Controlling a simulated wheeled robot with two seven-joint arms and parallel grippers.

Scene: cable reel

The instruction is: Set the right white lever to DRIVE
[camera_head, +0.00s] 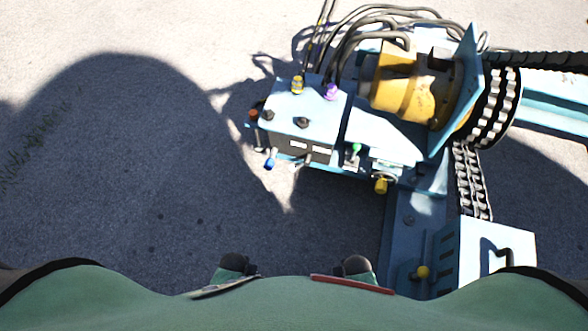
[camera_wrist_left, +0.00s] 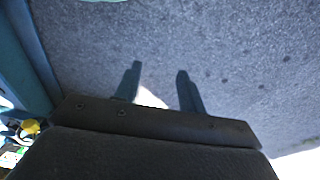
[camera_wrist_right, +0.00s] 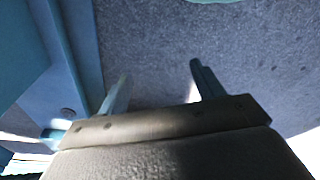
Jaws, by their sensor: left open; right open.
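In the head view a light blue control box (camera_head: 318,115) stands at the upper middle, part of a cable reel machine. Its front face has a dark panel with small white labels and short levers. A blue-tipped lever (camera_head: 269,161) sticks out at the left, and a small pale lever (camera_head: 308,158) sits right of it. I cannot tell surely which one is the right white lever, or its setting. My left gripper (camera_wrist_left: 158,80) is open and empty over grey pavement in the left wrist view. My right gripper (camera_wrist_right: 158,78) is open and empty in the right wrist view. Neither touches a lever.
A green-topped lever (camera_head: 355,150) and a yellow knob (camera_head: 380,186) stick out right of the box. A yellow drum (camera_head: 405,90), black cables and a chain (camera_head: 470,178) lie beyond. A blue frame (camera_wrist_right: 75,55) stands left of my right gripper. Pavement (camera_head: 130,170) is clear at left.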

